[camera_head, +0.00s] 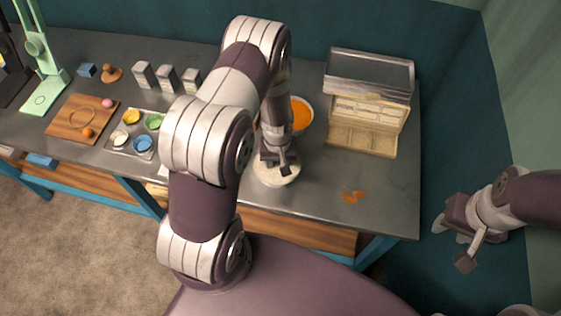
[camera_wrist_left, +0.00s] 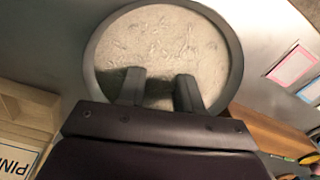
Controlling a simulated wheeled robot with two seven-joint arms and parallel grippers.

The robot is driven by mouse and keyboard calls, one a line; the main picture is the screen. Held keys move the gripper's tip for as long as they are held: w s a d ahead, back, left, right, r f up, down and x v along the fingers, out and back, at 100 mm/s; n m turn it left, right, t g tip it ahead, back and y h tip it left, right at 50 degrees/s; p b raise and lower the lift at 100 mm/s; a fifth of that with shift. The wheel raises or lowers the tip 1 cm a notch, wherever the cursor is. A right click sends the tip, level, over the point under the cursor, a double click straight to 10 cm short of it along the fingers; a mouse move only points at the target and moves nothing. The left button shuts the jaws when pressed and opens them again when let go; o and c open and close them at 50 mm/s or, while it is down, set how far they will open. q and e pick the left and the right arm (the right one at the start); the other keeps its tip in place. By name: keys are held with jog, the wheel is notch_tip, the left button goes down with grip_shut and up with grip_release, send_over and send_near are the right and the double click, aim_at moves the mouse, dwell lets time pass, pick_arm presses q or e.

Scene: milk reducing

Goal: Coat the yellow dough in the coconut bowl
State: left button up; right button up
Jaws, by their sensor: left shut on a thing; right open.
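The coconut bowl (camera_head: 270,179) stands on the grey table, full of pale flakes. It fills the middle of the left wrist view (camera_wrist_left: 90,60), a round grey rim around the coconut. My left gripper (camera_head: 281,163) points down over the bowl. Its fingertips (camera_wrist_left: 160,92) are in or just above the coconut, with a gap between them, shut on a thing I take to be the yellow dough. No yellow shows there; the held thing is hidden or blends with the flakes. My right gripper (camera_head: 450,244) is open and empty, off the table's right end.
An orange-filled bowl (camera_head: 301,115) stands behind the coconut bowl. A clear-lidded case (camera_head: 362,142) is at the back right. An orange smear (camera_head: 353,197) lies right of the bowl. A tray of coloured cups (camera_head: 123,149) and a wooden board (camera_head: 66,128) are at left.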

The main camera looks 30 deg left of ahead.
pick_arm(q)
jog(key=shift+s+d, duration=0.2)
jog(key=shift+s, duration=0.25)
jog(key=shift+d, duration=0.25)
jog(key=shift+w+d, duration=0.2)
jog(key=shift+w, duration=0.3)
jog(key=shift+w+a, duration=0.15)
jog(key=shift+a, duration=0.1)
jog(key=shift+s+a+p, duration=0.2)
jog(key=shift+a+p, duration=0.1)
jog(key=shift+a, duration=0.1)
jog(key=shift+s, duration=0.2)
jog(key=shift+r, duration=0.1)
